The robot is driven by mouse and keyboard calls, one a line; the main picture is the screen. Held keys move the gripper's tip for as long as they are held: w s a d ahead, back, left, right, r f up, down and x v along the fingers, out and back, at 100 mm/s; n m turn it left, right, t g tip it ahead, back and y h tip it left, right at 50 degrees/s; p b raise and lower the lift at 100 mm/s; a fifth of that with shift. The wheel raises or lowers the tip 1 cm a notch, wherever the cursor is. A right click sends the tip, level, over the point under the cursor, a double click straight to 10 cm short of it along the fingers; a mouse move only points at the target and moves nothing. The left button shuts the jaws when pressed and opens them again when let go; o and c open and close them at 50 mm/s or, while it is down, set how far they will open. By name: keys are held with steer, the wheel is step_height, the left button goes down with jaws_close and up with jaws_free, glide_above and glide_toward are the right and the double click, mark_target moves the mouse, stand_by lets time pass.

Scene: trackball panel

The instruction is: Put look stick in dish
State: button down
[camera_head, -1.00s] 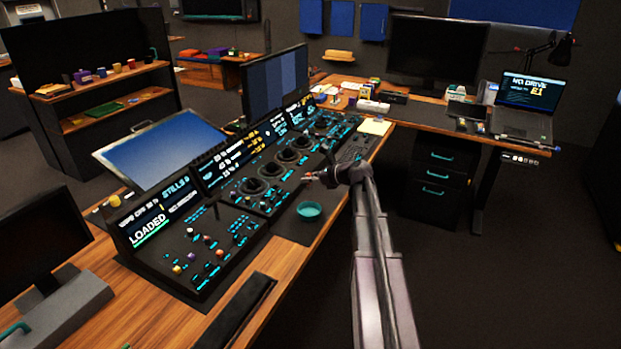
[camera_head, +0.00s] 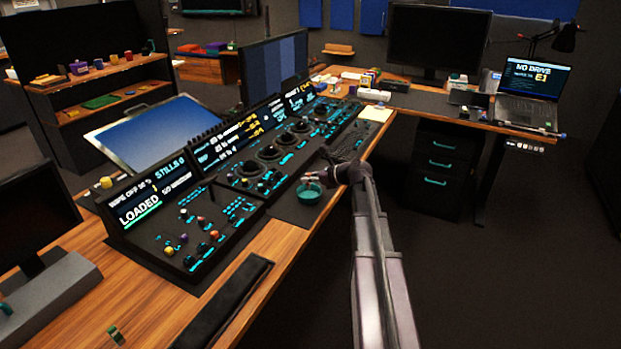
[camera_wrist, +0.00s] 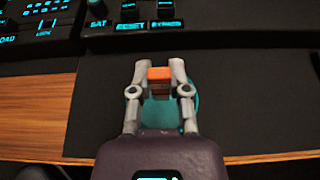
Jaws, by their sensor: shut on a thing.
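The teal dish (camera_head: 309,193) sits on the dark mat at the front of the console. In the wrist view the dish (camera_wrist: 190,110) shows behind and below my fingers, partly hidden by them. My gripper (camera_head: 312,176) is over the dish; in the wrist view my gripper (camera_wrist: 158,68) is shut on a small orange-topped piece, which appears to be the look stick (camera_wrist: 159,73). Its lower part looks brown and is mostly hidden. I cannot tell whether it touches the dish.
The trackball panel (camera_head: 262,160) with its knobs and lit keys lies behind and left of the dish. A dark armrest pad (camera_head: 225,300) lies along the wooden desk edge. A pale notepad (camera_head: 376,114) lies farther back. The floor at right is clear.

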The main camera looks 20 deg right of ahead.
mark_target(309, 174)
steer(key=shift+f+b, duration=1.05)
steer(key=shift+f, duration=0.35)
steer(key=c, duration=0.5)
jaws_free()
step_height(309, 174, up, 7)
steer(key=p, duration=0.7)
steer(key=shift+r, duration=0.1)
